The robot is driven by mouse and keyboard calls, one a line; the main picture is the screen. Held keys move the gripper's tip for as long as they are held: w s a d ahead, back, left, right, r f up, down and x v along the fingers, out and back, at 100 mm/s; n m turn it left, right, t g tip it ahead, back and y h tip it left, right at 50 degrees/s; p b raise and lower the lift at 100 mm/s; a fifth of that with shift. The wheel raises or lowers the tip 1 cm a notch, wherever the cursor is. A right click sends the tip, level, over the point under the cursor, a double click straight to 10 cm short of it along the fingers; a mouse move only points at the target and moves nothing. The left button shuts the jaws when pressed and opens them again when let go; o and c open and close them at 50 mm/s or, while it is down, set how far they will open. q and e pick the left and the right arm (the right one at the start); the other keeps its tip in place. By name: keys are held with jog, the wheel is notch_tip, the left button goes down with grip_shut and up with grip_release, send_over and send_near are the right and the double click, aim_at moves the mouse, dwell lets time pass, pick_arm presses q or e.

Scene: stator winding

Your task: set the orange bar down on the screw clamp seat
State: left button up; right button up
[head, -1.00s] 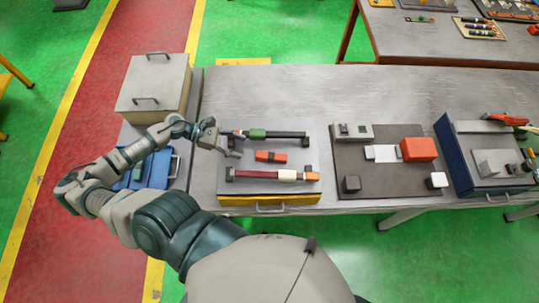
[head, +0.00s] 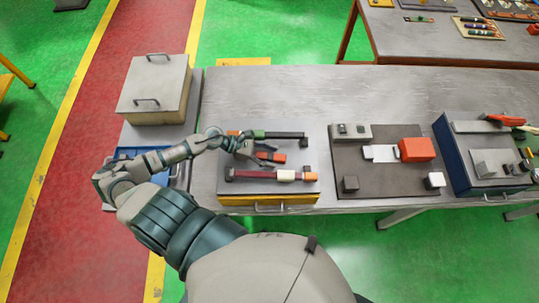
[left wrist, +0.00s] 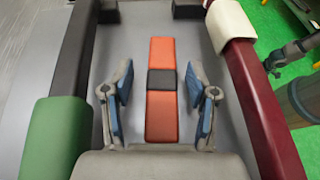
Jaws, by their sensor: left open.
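The orange bar (head: 277,157) has a black middle band. It lies flat on the grey-topped tray (head: 228,187), between a black bar tool with a green sleeve (head: 285,135) and a dark red bar tool with a cream sleeve (head: 262,175). My left gripper (head: 264,152) is open over the bar and hides part of it. In the left wrist view, the gripper (left wrist: 158,88) has one finger on each side of the orange bar (left wrist: 161,120), with gaps showing. I cannot tell which fixture is the screw clamp seat. My right gripper is not in view.
Right of the tray, a dark board (head: 380,182) holds a red block (head: 417,149), a pale plate (head: 380,153) and small grey blocks. Farther right is a blue box (head: 462,165). A lidded box (head: 155,85) stands left. The table's back strip (head: 320,95) is clear.

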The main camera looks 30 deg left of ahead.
pick_arm(q)
jog(key=shift+d, duration=0.15)
grip_shut()
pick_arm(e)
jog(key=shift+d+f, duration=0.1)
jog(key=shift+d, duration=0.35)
